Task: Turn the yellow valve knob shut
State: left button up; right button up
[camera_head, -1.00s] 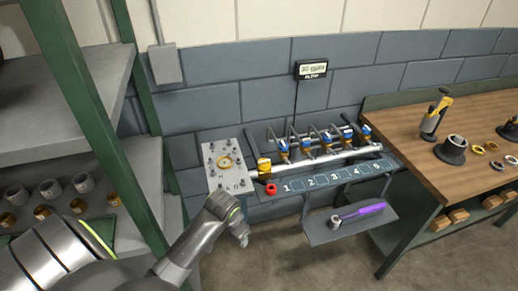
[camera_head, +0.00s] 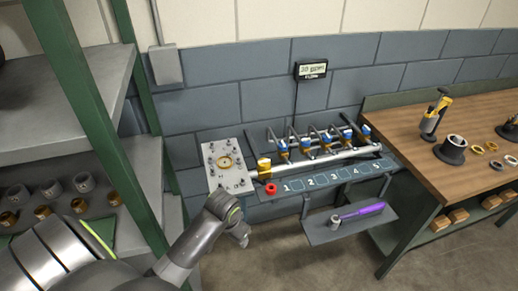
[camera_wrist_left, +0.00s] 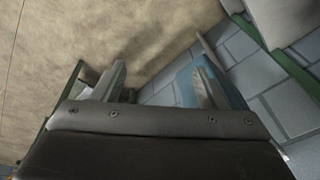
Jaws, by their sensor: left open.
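The yellow valve knob (camera_head: 264,164) sits at the left end of the pale pipe on the grey wall bench in the head view. Its turn position is too small to tell. My left gripper (camera_head: 241,236) is below and left of the knob, in front of the bench, apart from everything. In the left wrist view, the two fingers of my left gripper (camera_wrist_left: 160,84) are spread with nothing between them, over the floor and blue-grey wall. The knob is not visible there. My right gripper is not in view.
A red knob (camera_head: 271,188) sits just below the yellow one. Several blue-topped valves line the pipe (camera_head: 325,160). A plate with a brass ring (camera_head: 225,162) is left. A purple-handled tool (camera_head: 362,211) lies on the lower shelf (camera_head: 325,234). A display (camera_head: 311,69) hangs above.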

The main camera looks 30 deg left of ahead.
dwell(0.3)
pick_arm(q)
jog(key=s+a+f+n+b, duration=0.1)
jog(key=s+f+b, duration=0.25)
jog(key=f, duration=0.95)
jog(key=s+a+f+b, duration=0.15)
jog(key=s+f, duration=0.25)
jog(key=f, duration=1)
jog(key=s+d+f+b, duration=0.2)
jog(key=s+f, duration=0.7)
jog(key=s, duration=0.3)
jog(key=s+d+f+b, duration=0.2)
jog(key=s+f+b, duration=0.1)
jog(key=s+f, duration=0.6)
jog(key=s, duration=0.3)
jog(key=shift+s+d+f+g, duration=0.15)
jog(key=shift+d+f+g, duration=0.1)
jog(key=shift+g, duration=0.15)
